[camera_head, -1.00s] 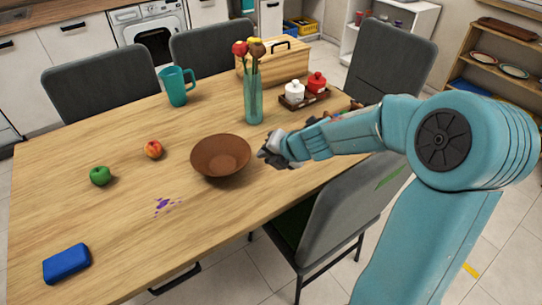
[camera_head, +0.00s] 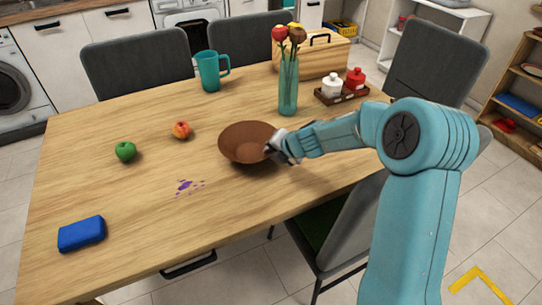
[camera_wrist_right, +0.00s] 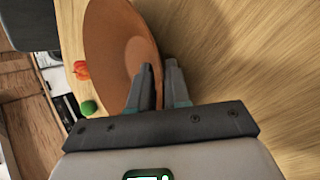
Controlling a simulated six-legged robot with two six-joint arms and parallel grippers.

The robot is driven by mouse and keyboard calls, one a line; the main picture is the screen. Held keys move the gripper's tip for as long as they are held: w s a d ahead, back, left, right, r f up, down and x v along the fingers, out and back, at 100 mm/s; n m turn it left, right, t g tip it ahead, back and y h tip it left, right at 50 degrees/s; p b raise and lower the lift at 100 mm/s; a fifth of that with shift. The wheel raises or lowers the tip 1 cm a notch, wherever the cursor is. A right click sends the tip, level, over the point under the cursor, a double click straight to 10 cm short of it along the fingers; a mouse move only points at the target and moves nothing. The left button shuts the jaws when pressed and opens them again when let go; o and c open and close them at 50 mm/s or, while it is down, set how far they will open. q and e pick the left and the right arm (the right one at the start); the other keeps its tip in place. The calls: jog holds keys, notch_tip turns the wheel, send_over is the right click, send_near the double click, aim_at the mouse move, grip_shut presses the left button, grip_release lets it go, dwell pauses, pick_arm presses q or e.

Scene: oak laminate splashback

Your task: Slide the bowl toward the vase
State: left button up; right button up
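The brown bowl (camera_head: 238,146) stands upright on the wooden table, left of and nearer than the vase (camera_head: 288,88), with a clear gap between them. The vase is teal glass and holds several flowers. My right gripper (camera_head: 273,152) is at the bowl's right rim. In the right wrist view, the two fingers (camera_wrist_right: 159,82) are close together, one on each side of the wall of the bowl (camera_wrist_right: 118,50), and look shut on it. The fingertips are partly hidden in the head view. My left gripper is not in view.
A tray (camera_head: 342,97) with a white and a red pot stands right of the vase.

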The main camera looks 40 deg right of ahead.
jog(key=shift+w+f, duration=0.5)
jog(key=shift+w, duration=0.05)
grip_shut()
jog(key=shift+s, duration=0.2)
